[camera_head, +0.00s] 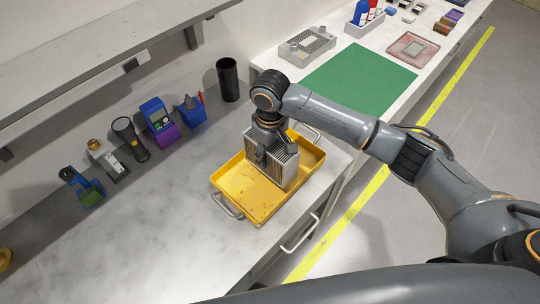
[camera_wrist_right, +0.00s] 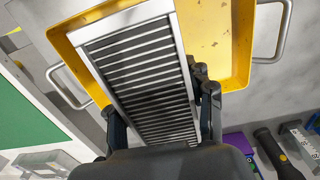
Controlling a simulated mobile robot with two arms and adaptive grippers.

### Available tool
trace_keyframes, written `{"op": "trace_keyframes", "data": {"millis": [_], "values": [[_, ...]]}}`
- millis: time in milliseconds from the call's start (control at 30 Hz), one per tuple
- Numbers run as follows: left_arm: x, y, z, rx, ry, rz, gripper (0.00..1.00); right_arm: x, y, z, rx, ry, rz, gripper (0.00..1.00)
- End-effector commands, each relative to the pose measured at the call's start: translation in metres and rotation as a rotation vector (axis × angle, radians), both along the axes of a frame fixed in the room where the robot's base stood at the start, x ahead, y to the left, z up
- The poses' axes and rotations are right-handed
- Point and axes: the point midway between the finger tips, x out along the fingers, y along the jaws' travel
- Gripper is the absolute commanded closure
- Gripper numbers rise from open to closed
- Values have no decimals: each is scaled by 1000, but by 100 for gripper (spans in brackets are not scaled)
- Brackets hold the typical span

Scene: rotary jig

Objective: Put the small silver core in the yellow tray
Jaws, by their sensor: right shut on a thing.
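The small silver core (camera_head: 284,166), a finned metal block, stands within the outline of the yellow tray (camera_head: 236,189). My right gripper (camera_head: 264,150) comes from above and is shut on the core. In the right wrist view the silver core (camera_wrist_right: 145,75) sits between the two fingers of my right gripper (camera_wrist_right: 162,112), with the yellow tray (camera_wrist_right: 210,62) behind it. I cannot tell whether the core touches the tray floor. My left gripper is not in view.
A black cup (camera_head: 228,80) stands behind the tray. Several tools line the wall, including a blue and purple device (camera_head: 158,120). A green mat (camera_head: 360,77) lies on the bench at right. The pale counter (camera_head: 130,225) left of the tray is clear.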

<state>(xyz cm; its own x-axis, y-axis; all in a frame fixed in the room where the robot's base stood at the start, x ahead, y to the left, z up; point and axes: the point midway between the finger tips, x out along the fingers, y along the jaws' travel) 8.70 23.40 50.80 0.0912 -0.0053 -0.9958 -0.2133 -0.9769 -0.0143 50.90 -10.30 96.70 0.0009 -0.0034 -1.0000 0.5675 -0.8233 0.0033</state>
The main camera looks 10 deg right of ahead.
Motion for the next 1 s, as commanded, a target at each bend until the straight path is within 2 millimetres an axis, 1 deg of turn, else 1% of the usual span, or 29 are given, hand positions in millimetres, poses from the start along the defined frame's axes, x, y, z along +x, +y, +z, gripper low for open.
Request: {"op": "trace_keyframes", "data": {"millis": [33,233,333,433,833,867,900,933,967,1000], "values": [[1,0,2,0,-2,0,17,4,1,-3,1,0,-1,94],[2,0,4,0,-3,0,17,14,-1,-16,1,1,-1,94],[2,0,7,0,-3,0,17,13,-1,-32,1,2,0,94],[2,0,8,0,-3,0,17,13,-1,-43,1,0,-1,94],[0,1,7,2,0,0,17,13,-1,-49,2,-1,0,94],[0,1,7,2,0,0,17,13,-1,-49,1,0,0,44],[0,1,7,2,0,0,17,13,-1,-49,1,0,0,36],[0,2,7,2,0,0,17,13,-1,-49,1,0,0,30],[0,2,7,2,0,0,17,13,-1,-49,1,0,0,25],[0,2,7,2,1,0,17,13,-1,-49,1,0,0,25]]}}
